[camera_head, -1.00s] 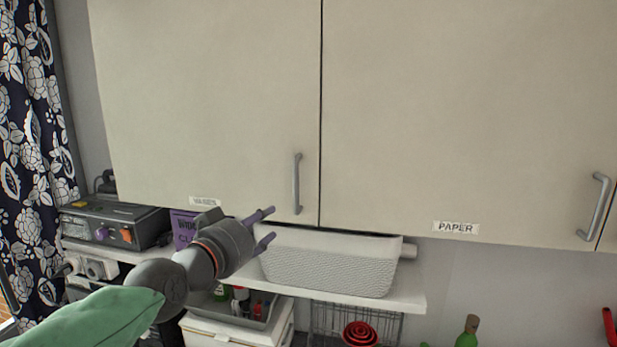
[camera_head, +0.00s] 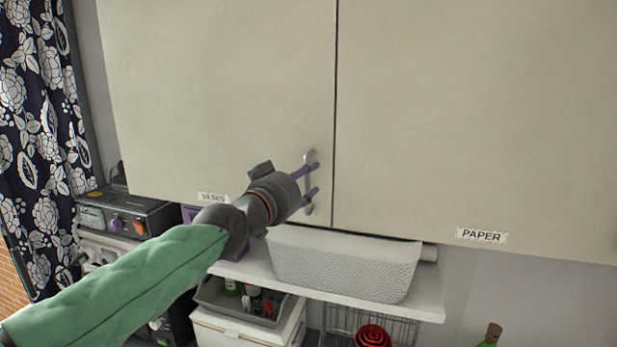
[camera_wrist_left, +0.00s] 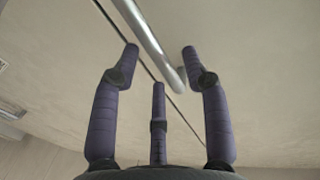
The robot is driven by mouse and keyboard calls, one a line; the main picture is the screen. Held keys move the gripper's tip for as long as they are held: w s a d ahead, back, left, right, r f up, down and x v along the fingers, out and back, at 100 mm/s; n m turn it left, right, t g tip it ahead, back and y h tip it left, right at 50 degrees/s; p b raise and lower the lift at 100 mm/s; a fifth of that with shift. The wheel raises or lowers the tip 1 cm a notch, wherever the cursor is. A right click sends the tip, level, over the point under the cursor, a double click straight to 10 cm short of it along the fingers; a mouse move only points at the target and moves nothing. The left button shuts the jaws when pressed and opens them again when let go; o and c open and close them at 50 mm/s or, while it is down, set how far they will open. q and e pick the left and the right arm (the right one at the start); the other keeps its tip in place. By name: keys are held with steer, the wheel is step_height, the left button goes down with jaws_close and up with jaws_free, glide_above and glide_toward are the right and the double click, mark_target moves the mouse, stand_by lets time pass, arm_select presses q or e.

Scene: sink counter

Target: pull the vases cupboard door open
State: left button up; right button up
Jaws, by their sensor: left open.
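The vases cupboard door (camera_head: 220,90) is a cream panel, shut, with a VASES label (camera_head: 212,198) at its lower edge, partly covered by my arm. Its grey bar handle (camera_head: 309,157) stands upright near the door's right edge. My left gripper (camera_head: 314,180) is at the handle, its purple fingers open and overlapping the bar in the head view. In the left wrist view the handle (camera_wrist_left: 152,42) runs slantwise between the spread fingers (camera_wrist_left: 160,70), and its end lies near the right finger. I cannot tell whether any finger touches it. My right gripper is not in view.
The PAPER cupboard door (camera_head: 480,110) is shut on the right. Below, a white basket (camera_head: 345,268) stands on a shelf (camera_head: 425,303). A grey device (camera_head: 125,215) stands at the left by a patterned curtain (camera_head: 40,130). Open space lies in front of the doors.

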arm_select(q)
steer(key=shift+x, duration=1.2)
steer(key=shift+s, duration=0.1)
steer(key=shift+s+a, duration=0.1)
jaws_close()
steer(key=shift+f, duration=0.1)
